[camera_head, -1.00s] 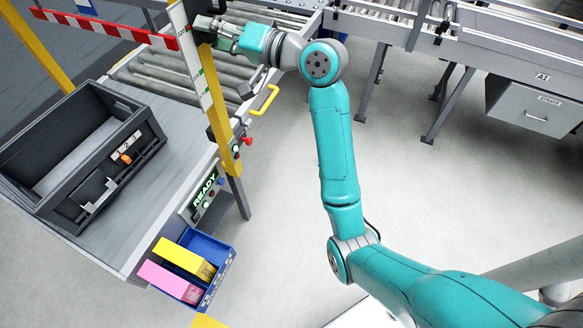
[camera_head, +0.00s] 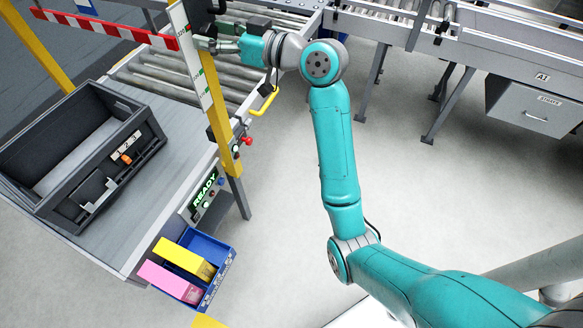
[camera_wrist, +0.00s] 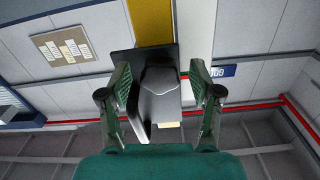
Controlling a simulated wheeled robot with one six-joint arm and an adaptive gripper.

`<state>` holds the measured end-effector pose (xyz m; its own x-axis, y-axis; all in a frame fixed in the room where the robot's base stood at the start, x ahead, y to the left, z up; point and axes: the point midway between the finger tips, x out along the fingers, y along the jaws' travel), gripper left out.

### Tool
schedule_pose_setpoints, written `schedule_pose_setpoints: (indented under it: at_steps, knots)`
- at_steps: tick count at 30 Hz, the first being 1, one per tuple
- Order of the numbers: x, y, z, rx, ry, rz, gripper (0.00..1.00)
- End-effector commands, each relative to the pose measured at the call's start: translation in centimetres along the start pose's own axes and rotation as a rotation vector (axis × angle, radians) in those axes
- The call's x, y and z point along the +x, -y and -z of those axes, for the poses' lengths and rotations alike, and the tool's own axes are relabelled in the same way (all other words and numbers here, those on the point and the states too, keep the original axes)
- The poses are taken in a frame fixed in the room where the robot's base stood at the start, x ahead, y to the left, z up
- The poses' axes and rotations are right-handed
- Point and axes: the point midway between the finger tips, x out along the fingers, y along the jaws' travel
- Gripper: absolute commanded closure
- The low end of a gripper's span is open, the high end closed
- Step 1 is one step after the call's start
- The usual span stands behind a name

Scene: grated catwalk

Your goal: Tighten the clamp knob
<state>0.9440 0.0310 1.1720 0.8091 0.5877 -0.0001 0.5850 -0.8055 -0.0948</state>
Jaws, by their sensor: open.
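In the wrist view, a dark grey clamp knob (camera_wrist: 160,98) with a lever-like arm hanging down its left side stands in front of a black clamp plate (camera_wrist: 125,62) on the yellow post (camera_wrist: 152,20). My gripper (camera_wrist: 160,78) is open, with one green-padded finger on each side of the knob. Gaps show between the knob and both fingers. In the head view my gripper (camera_head: 212,44) is at the upper part of the post (camera_head: 222,118), beside the white scale strip. The knob cannot be made out clearly there.
A red-and-white striped bar (camera_head: 105,28) runs left from the post. A roller conveyor (camera_head: 165,75) lies below the gripper. A black crate (camera_head: 45,195) sits on the grey table, and a blue bin (camera_head: 225,255) with yellow and pink boxes hangs at its front. Floor at right is open.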

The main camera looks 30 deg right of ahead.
Motion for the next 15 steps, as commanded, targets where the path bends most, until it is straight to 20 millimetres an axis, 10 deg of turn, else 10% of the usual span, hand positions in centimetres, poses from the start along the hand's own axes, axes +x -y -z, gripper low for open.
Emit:
schedule_pose_setpoints:
  at_steps: [15]
  knots:
    - [-7.2,-0.1,0.0,-0.096,0.000,-0.004,0.36]
